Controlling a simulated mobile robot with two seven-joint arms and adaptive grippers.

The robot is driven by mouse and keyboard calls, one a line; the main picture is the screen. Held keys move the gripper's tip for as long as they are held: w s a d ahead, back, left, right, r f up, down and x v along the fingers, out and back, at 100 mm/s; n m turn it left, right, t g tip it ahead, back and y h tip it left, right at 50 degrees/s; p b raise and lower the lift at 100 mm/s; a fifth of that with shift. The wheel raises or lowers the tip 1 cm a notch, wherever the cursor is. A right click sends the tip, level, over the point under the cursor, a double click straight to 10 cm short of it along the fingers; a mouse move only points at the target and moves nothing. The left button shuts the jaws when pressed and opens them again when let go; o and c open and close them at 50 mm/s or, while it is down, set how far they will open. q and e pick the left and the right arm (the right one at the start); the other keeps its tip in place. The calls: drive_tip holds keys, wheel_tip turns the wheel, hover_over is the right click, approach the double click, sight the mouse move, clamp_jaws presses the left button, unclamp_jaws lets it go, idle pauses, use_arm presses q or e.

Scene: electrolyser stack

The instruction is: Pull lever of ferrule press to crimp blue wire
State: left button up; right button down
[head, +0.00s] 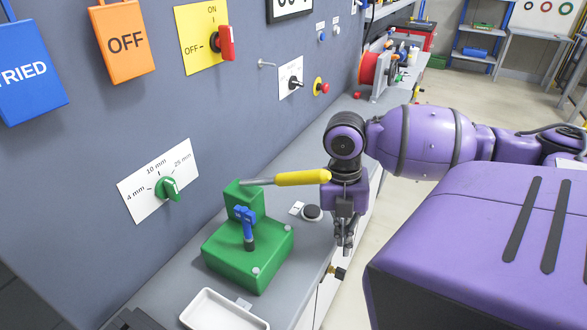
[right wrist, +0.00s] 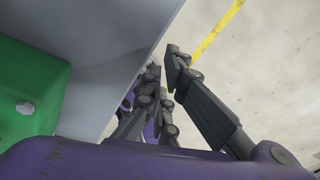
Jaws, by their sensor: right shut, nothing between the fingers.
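The ferrule press is a green block (head: 248,258) with a raised green post, standing on the grey bench. Its lever has a yellow handle (head: 302,178) on a grey rod and points right from the post, nearly level. A blue piece (head: 246,217) with a dark lower end stands upright in front of the post; I cannot tell whether it is the blue wire. My right gripper (head: 346,248) is shut and empty, pointing down near the bench's right edge, below and right of the handle's end. Its fingers also show in the right wrist view (right wrist: 160,72). My left gripper is not seen.
A white tray (head: 222,312) lies in front of the press. A round black button (head: 312,213) sits on the bench right of the press. The grey wall behind carries a green dial (head: 169,189) and a red switch (head: 226,43). Open floor lies right of the bench.

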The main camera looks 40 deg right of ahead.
drive_tip(key=w+a+r+n, duration=0.1)
drive_tip(key=w+r+n, duration=0.2)
drive_tip(key=r, duration=0.4)
drive_tip(key=w+r+n, duration=0.2)
drive_tip(key=r, duration=0.5)
wheel_tip(320, 180, up, 15)
drive_tip(key=n, duration=0.7)
hover_over(280, 179)
drive_tip(key=s+d, duration=0.2)
drive_tip(key=shift+d, duration=0.15)
drive_tip(key=shift+a+r, duration=0.25)
drive_tip(key=shift+r, duration=0.1)
drive_tip(key=shift+f, duration=0.1)
drive_tip(key=f, duration=0.5)
drive_tip(key=shift+s+d+f, duration=0.1)
drive_tip(key=shift+s+f, duration=0.1)
drive_tip(key=shift+s, duration=0.1)
drive_tip(key=shift+s+f+b, duration=0.1)
drive_tip(key=shift+f+b, duration=0.2)
drive_tip(key=shift+f, duration=0.45)
